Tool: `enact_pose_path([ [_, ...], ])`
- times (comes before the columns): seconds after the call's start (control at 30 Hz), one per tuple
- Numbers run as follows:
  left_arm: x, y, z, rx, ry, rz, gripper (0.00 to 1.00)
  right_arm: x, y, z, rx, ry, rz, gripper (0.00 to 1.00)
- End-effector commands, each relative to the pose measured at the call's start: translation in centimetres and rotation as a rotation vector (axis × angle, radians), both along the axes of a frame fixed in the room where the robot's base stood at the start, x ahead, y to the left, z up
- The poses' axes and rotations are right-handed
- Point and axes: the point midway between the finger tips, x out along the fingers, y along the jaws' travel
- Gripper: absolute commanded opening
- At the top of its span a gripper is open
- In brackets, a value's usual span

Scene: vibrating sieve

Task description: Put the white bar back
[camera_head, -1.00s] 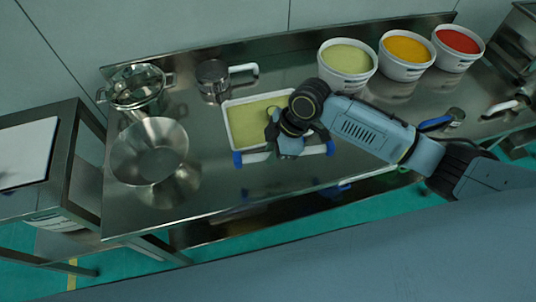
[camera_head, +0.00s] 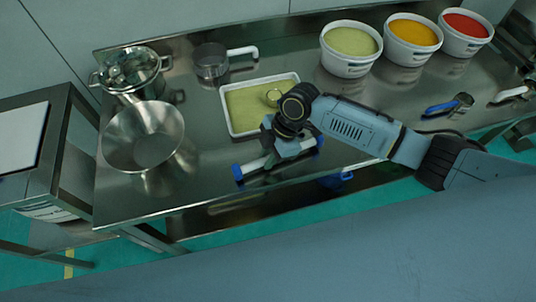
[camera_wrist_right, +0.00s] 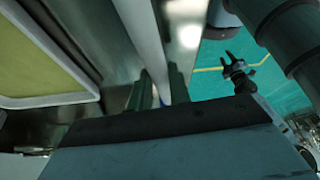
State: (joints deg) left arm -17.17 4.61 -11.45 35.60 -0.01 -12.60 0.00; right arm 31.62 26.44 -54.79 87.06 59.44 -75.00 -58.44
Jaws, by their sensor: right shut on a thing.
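The white bar (camera_head: 252,166) has blue ends. In the head view it is at the front of the shallow white tray (camera_head: 232,128) of yellow-green material, apart from its front rim and slanting up to the right. My right gripper (camera_head: 273,157) is shut on the bar near its middle. In the right wrist view the white bar (camera_wrist_right: 146,42) runs down between the fingers of my right gripper (camera_wrist_right: 160,92). The gripper hides part of the bar and the tray's right corner. My left gripper does not show in the head view.
Steel bowl (camera_head: 143,138), glass-lidded pot (camera_head: 130,72) and a steel pan (camera_head: 212,64) with white handle stand left and behind. Buckets of green (camera_head: 350,42), orange (camera_head: 413,35) and red (camera_head: 466,28) material stand at back right. A blue-handled brush (camera_head: 449,106) lies right.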

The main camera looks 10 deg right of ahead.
Motion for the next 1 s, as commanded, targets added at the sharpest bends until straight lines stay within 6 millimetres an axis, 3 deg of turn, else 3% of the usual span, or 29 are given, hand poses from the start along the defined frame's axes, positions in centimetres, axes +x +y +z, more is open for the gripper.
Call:
enact_pose_path([
  [0.13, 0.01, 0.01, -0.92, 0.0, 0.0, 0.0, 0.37, 0.03, -0.01, -0.86, 0.0, -0.001, 0.0, 0.01],
  [1.0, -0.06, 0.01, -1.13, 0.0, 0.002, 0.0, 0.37, 0.02, 0.01, -1.36, 0.0, -0.001, 0.0, 0.01],
])
